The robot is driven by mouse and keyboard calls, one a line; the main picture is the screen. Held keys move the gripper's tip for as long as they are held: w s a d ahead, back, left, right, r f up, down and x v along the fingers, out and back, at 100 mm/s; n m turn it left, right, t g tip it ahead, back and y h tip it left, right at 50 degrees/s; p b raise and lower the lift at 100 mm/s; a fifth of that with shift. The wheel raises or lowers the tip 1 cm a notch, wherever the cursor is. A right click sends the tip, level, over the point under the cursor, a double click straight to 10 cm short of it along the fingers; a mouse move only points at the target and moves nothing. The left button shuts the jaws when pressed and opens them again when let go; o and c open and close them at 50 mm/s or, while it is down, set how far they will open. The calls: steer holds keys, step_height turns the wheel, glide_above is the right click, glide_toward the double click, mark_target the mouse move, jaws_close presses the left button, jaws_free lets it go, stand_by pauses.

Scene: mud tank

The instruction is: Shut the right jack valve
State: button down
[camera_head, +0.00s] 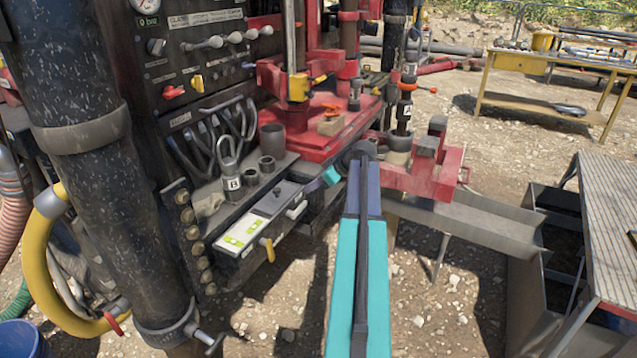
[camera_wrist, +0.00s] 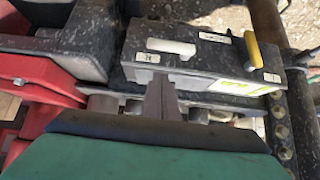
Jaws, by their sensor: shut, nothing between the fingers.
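A grey valve box (camera_head: 240,252) sits on the rig's side ledge, with two lever handles on its outer face. The left lever is yellow (camera_head: 267,248) and the right one is white (camera_head: 297,210). In the wrist view, which faces the box from the other way, the white lever (camera_wrist: 170,46) is at left, lying along the box, and the yellow lever (camera_wrist: 254,50) is at right, sticking out across it. My gripper (camera_wrist: 160,82) is shut and empty. Its tips appear near the box's inner edge, by the white lever's end, apart from both levers. Contact with the box is unclear.
A shackle (camera_head: 229,165) and round metal sockets (camera_head: 272,139) stand behind the box. The red rig base (camera_head: 325,137) is beyond, and a grey trough (camera_head: 465,215) lies right. A dark pipe (camera_head: 85,150) stands left. Gravel ground in front of the box is open.

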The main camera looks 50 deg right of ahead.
mark_target(297, 209)
step_height(297, 209, down, 6)
steer(key=w, duration=0.2)
steer(key=shift+a, duration=0.25)
stand_by(0.4)
